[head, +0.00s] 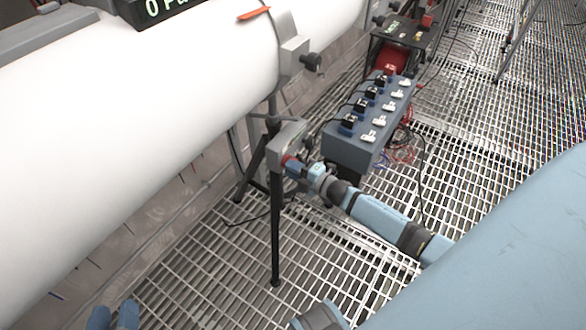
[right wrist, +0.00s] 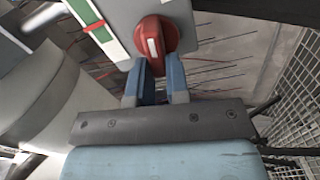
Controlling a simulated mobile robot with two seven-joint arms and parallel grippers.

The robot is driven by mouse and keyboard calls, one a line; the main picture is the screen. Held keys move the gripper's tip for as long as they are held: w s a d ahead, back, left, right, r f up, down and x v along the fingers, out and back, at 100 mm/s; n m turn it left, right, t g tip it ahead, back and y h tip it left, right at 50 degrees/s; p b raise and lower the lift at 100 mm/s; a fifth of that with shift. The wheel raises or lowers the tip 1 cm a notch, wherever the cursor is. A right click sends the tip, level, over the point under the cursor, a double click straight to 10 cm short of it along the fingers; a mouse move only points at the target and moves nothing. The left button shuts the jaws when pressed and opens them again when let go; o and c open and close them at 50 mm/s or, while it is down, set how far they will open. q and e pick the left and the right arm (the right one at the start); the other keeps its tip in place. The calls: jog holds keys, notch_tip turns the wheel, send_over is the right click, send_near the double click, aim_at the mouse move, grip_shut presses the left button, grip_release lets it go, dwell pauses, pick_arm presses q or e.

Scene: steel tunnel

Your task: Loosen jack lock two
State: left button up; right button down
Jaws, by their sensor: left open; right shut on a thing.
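The jack lock is a red rotary knob (right wrist: 155,38) with a white mark, on a grey box with a green and white strip, in the right wrist view. In the head view the grey box (head: 290,134) sits on a dark tripod jack stand (head: 275,235) beside the white pipe. My right gripper (head: 292,167) reaches the box from the right. Its blue fingers (right wrist: 157,78) are shut on the red knob and hide its lower part. My left gripper (head: 112,316) is open and empty at the bottom left edge of the head view, apart from the stand.
The large white pipe (head: 130,95) fills the upper left, with a clamp (head: 294,58) around it. A grey box of switches (head: 350,148) with cables stands right behind the jack. A red reel (head: 393,58) is farther back. Grating floor (head: 180,270) is clear in front.

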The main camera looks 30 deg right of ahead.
pick_arm(q)
jog(key=shift+r, duration=0.1)
pick_arm(e)
jog(key=shift+f+n, duration=0.1)
jog(key=shift+n, duration=0.2)
jog(key=c, duration=1.1)
grip_release()
jog(key=shift+s, duration=0.1)
pick_arm(q)
jog(key=f, duration=0.1)
jog(key=s+a+f+g+y+p, duration=0.1)
jog(key=f, duration=0.1)
jog(key=a+f+g+p, duration=0.1)
jog(key=shift+s+a+f+y, duration=0.1)
jog(key=shift+s+f+y, duration=0.2)
jog(key=shift+s+f, duration=0.05)
pick_arm(e)
jog(key=v, duration=1.3)
jog(key=shift+s+d, duration=0.25)
jog(key=shift+s, duration=0.1)
pick_arm(q)
jog(key=shift+w+r, duration=0.1)
jog(key=shift+r, duration=0.15)
